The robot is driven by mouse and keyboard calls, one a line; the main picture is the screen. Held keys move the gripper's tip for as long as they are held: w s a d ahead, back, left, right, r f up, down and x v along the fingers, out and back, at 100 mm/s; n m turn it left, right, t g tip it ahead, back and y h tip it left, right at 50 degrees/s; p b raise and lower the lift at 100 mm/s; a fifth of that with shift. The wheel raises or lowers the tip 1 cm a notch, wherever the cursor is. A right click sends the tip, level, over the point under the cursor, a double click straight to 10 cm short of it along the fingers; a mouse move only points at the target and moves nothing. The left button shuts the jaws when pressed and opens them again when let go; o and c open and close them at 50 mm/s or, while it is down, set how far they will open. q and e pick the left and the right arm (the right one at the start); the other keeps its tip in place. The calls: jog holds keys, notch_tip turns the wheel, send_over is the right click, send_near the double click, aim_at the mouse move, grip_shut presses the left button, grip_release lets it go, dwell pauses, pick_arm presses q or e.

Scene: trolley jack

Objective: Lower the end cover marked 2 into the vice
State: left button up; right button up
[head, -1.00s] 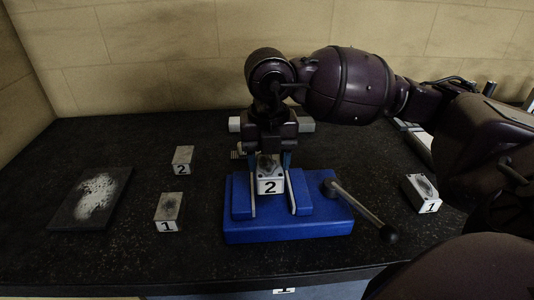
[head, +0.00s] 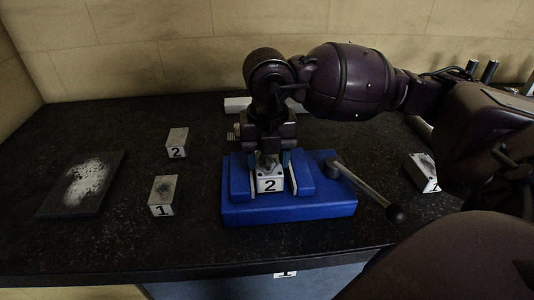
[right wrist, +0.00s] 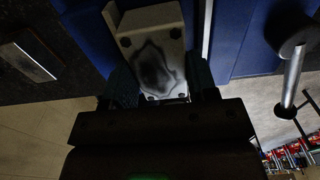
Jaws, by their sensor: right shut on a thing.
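The end cover marked 2 (head: 269,184) is a pale grey block with a dark patch on top and its number facing front. My right gripper (head: 268,162) is shut on it from above, and its fingers hide part of the sides. The cover is upright between the jaws of the blue vice (head: 290,211). In the right wrist view the cover (right wrist: 152,50) lies between the fingers of the right gripper (right wrist: 160,85), beside a bright jaw strip. I cannot tell whether it touches the vice floor. My left gripper is not in view.
The vice handle (head: 365,188) sticks out to the front right. Another block marked 2 (head: 177,138) and a block marked 1 (head: 163,190) stand left of the vice. A dark speckled plate (head: 85,184) lies far left. Another block marked 1 (head: 422,170) is at right.

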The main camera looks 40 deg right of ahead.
dwell(0.3)
jog(key=o, duration=1.4)
jog(key=shift+r, duration=0.1)
